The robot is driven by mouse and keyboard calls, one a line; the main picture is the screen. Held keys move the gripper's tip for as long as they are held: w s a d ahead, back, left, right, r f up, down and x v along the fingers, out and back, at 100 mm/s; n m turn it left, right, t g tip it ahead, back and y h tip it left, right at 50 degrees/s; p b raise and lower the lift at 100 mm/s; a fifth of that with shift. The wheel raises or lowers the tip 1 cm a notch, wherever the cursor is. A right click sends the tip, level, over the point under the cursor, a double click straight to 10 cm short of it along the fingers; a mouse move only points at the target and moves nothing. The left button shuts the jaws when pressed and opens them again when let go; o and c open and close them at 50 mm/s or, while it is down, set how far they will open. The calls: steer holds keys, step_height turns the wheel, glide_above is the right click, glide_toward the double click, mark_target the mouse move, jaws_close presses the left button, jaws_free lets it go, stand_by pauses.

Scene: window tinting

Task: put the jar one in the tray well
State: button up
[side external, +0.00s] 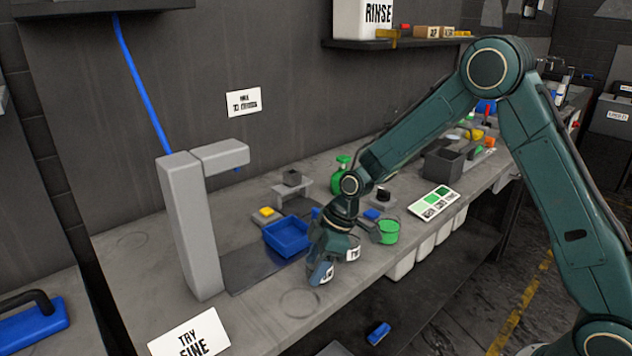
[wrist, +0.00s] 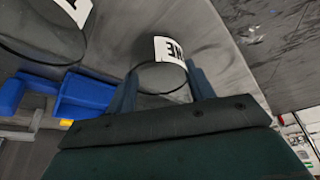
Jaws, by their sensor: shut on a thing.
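My gripper (side external: 324,262) points down near the front edge of the bench and is shut on a clear jar. In the wrist view the jar (wrist: 158,78) stands between the two fingers (wrist: 162,72), its white label partly readable as "NE". In the side view the jar (side external: 320,279) is mostly hidden by the fingers; I cannot tell whether it touches the bench. A second jar (side external: 353,254), labelled with a "T", stands just right of my gripper; it also shows in the wrist view (wrist: 40,42). The blue tray (side external: 288,237) lies behind and left of my gripper.
A faint ring (side external: 299,303) marks clear bench in front.

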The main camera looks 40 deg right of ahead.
steer(key=o, duration=1)
steer(key=v, duration=1.3)
steer(key=shift+d+r, duration=0.15)
steer(key=shift+r, duration=0.2)
